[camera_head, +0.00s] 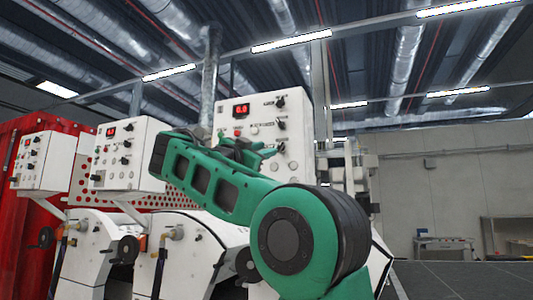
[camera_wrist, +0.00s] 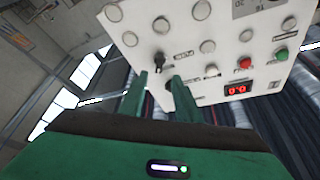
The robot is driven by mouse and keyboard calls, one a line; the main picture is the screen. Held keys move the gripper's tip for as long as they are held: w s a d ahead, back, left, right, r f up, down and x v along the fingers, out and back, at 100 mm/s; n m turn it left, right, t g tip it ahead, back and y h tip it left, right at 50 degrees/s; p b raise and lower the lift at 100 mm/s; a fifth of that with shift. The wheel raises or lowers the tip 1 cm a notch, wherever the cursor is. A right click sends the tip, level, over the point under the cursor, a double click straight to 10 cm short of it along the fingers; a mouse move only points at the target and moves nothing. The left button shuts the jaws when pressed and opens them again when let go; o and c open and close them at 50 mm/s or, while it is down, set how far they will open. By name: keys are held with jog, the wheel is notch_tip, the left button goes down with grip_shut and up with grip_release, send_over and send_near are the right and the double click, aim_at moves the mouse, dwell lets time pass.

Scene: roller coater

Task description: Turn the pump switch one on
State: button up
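The nearest control panel (camera_head: 262,112) is a white box with a red digital display (camera_head: 241,110), buttons and a column of black rotary knobs on its right side. One black knob (camera_head: 280,102) is near the top, and another (camera_head: 281,124) is below it. My gripper (camera_head: 250,150) is in front of the panel's lower part. In the wrist view the panel appears upside down, and my gripper (camera_wrist: 159,77) is open, its two green fingers apart. A black knob (camera_wrist: 158,58) shows just beyond the fingertips; contact is unclear. The labels are too small to read, so I cannot tell which knob is pump switch one.
Two similar white control panels (camera_head: 128,153) (camera_head: 42,160) stand to the left, above white machine bodies (camera_head: 85,252). Open floor (camera_head: 465,275) lies to the right.

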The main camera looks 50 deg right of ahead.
jog(key=shift+v, duration=1.2)
